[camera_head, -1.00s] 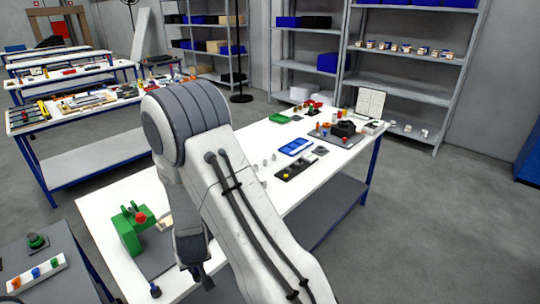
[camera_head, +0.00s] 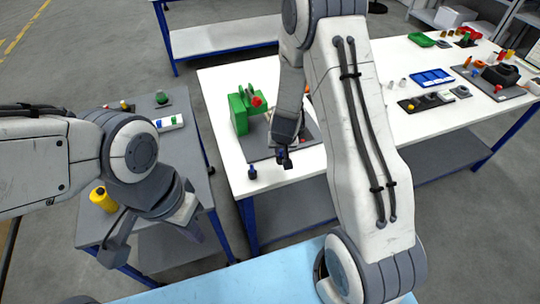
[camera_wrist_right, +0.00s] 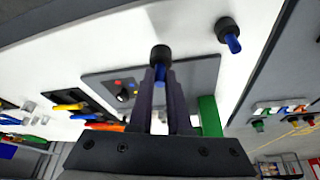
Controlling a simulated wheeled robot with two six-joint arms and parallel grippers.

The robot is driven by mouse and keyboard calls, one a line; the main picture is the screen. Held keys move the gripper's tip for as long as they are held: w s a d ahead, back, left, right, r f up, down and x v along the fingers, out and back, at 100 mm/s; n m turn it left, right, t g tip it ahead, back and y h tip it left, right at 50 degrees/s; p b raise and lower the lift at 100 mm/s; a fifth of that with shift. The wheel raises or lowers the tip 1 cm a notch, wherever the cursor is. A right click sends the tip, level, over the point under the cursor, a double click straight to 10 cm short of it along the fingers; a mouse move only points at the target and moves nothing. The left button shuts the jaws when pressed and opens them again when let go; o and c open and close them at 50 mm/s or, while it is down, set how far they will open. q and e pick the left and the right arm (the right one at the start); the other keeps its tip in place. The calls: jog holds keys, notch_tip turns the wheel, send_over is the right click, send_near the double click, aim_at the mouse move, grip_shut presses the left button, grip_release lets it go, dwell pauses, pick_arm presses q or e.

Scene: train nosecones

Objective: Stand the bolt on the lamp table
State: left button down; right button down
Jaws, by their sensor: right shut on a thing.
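My right gripper (camera_head: 285,161) is shut on a bolt, over the near end of the white table (camera_head: 345,125). In the right wrist view the held bolt (camera_wrist_right: 160,54) shows a black head beyond the fingertips and a blue shank between the fingers (camera_wrist_right: 160,85). A second black-and-blue bolt (camera_head: 252,172) stands apart near the white table's corner; it also shows in the wrist view (camera_wrist_right: 229,36). My left gripper (camera_head: 113,252) hangs by the grey table at left; its fingers are unclear. No label shows which table is the lamp table.
The grey table (camera_head: 185,160) carries a yellow cylinder (camera_head: 103,199), a green knob (camera_head: 161,98) and a white strip (camera_head: 168,123). A green fixture (camera_head: 240,112) with a red knob stands on the white table. A blue tray (camera_head: 432,78) lies further right.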

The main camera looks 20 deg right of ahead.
aim_at(277, 158)
jog(key=shift+w+a+f, duration=0.1)
jog(key=shift+w+f, duration=0.05)
jog(key=shift+f, duration=0.05)
jog(key=shift+a+f+b, duration=0.15)
jog(key=shift+f+b, duration=0.2)
jog(key=shift+b, duration=0.15)
jog(key=f+b, duration=0.3)
jog(key=shift+w+a, duration=0.15)
jog(key=shift+a, duration=0.15)
jog(key=shift+f, duration=0.15)
jog(key=c, duration=0.9)
grip_release()
jog(key=shift+o, duration=0.2)
